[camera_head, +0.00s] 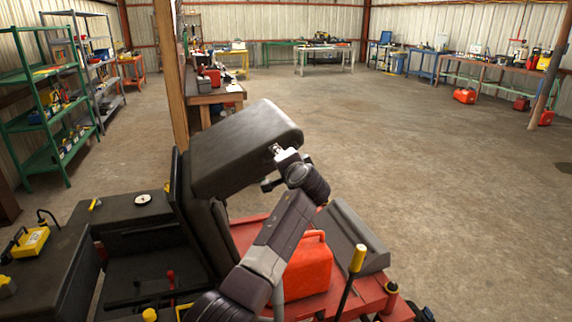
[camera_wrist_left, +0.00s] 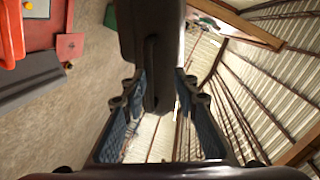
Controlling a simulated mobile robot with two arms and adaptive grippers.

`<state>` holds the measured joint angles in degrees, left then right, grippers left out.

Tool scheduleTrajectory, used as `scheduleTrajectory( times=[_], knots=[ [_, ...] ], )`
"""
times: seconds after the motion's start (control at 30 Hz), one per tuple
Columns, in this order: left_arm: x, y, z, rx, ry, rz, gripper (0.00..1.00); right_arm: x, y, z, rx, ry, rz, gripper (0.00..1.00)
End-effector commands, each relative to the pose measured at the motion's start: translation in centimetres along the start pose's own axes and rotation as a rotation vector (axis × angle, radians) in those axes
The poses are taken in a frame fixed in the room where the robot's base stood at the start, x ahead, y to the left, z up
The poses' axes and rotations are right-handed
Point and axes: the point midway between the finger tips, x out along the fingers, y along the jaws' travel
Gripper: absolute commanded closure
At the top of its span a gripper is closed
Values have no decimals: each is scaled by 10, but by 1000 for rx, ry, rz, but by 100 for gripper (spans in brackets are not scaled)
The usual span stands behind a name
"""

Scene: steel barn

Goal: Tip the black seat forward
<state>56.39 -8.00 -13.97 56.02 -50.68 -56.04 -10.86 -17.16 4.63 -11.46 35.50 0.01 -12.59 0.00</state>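The black seat (camera_head: 240,145) is thick and padded. It stands tilted up at a slant above the dark seat back and the red body of the vehicle (camera_head: 250,235). My left gripper (camera_head: 272,168) is at the seat's right-hand edge, below its raised end. In the left wrist view, the seat (camera_wrist_left: 150,35) comes down between the two blue-padded fingers of this gripper (camera_wrist_left: 160,85). The fingers are spread apart, with the seat's edge between their tips; whether they touch it is unclear. My right gripper is not in view.
A red fuel can (camera_head: 308,268) and a yellow-knobbed lever (camera_head: 352,275) are close to my left arm. A dark fender (camera_head: 350,235) lies to the right. A wooden post (camera_head: 170,75) and workbench (camera_head: 213,97) stand behind.

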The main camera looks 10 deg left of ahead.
Motion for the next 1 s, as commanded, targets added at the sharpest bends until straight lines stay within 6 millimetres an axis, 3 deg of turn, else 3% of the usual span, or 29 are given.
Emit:
scheduleTrajectory(
  times=[0.3,0.5,1.0],
  knots=[
    [-51,3,-1,-1,2,5,73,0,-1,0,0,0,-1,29],
    [-73,3,-1,1,0,5,73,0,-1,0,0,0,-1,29],
    [-78,3,-1,1,-1,5,73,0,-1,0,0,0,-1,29]
  ],
)
